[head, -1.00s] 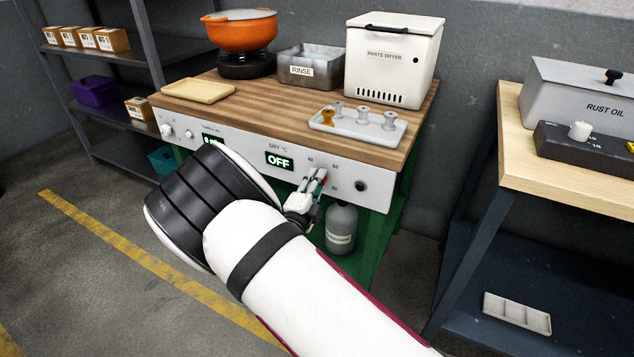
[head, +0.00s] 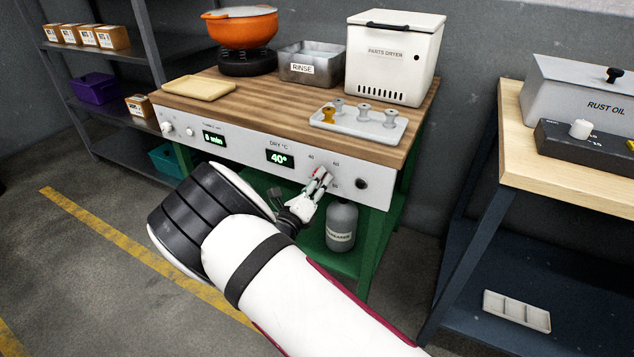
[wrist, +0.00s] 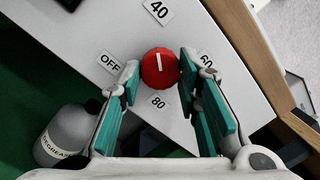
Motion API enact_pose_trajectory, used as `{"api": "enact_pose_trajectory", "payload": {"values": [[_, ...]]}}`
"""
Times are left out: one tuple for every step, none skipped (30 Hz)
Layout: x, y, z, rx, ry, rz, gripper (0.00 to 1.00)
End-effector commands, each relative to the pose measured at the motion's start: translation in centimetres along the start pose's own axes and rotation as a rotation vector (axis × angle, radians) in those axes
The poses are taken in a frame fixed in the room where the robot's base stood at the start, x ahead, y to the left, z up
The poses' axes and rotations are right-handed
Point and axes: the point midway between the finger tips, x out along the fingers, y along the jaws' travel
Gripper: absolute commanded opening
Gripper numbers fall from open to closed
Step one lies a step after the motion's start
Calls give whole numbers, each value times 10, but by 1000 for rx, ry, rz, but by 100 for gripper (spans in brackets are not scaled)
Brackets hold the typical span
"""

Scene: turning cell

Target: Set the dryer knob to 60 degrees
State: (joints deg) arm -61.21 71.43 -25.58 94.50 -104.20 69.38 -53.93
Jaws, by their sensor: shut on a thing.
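The red dryer knob (wrist: 160,68) sits on the white front panel, with labels OFF, 40, 60 and 80 around it. Its white mark points up, close to the 40 label (wrist: 157,10) in the wrist view. The dryer display (head: 279,158) in the head view reads 40°. My gripper (wrist: 158,72) has its teal-padded fingers on either side of the knob and is shut on it. In the head view my gripper (head: 320,182) reaches the panel from below, and its fingers partly hide the knob.
A black round control (head: 361,184) is just right of the knob. A grey degreaser bottle (head: 341,226) stands below the panel, close to my gripper. A timer display (head: 214,138) is at left. A parts dryer (head: 392,58) and a tray of parts (head: 352,128) are on the bench top.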

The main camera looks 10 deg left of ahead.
Motion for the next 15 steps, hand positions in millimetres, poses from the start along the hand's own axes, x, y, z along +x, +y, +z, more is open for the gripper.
{"api": "enact_pose_trajectory", "payload": {"values": [[-1,2,-1,41,6,-2,3],[-1,2,-1,70,8,-5,3],[-1,2,-1,108,11,-9,3],[-1,2,-1,137,12,-11,3],[-1,2,-1,165,14,-14,3],[-1,2,-1,202,17,-17,3],[-1,3,-1,230,20,-20,3],[-1,3,-1,258,22,-23,3],[-1,3,-1,296,25,-27,3],[-1,3,-1,324,27,-29,3],[-1,3,-1,353,29,-32,3],[-1,3,0,391,31,-36,3],[-1,3,0,420,34,-39,3],[-1,3,0,448,36,-42,3],[-1,3,0,485,39,-46,3]]}}
